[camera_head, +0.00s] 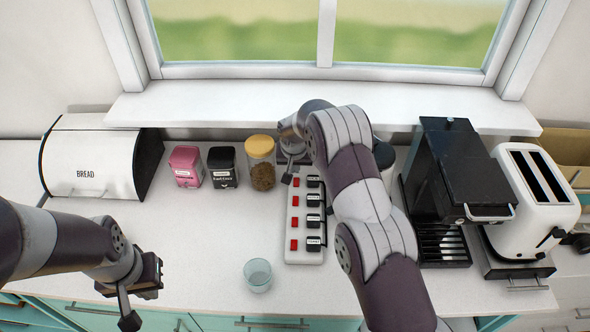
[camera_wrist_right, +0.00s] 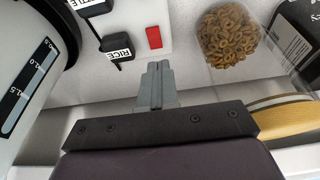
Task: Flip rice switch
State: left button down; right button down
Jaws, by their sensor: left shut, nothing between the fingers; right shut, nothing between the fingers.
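A white power strip (camera_head: 289,248) stands on the counter with several red switches in a column, each beside a black labelled plug. In the right wrist view, the plug labelled RICE (camera_wrist_right: 118,47) sits beside a red switch (camera_wrist_right: 153,37). My right gripper (camera_head: 289,178) is shut at the far end of the strip. In the wrist view its fingertips (camera_wrist_right: 157,68) point at that red switch, with a small gap in the picture; contact cannot be told. My left gripper (camera_head: 138,300) is shut and empty over the counter's front left.
A glass (camera_head: 257,275) stands left of the strip's near end. A cereal jar (camera_head: 261,165), black box (camera_head: 222,168) and pink box (camera_head: 186,167) stand behind left. A coffee machine (camera_head: 440,170) and toaster (camera_head: 535,195) stand right. The left-centre counter is clear.

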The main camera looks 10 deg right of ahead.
aim_at(295, 178)
jog(key=x, duration=0.1)
jog(key=p+x, duration=0.1)
jog(key=x, duration=0.2)
jog(key=shift+s+f+p, duration=0.25)
jog(key=shift+s+p, duration=0.05)
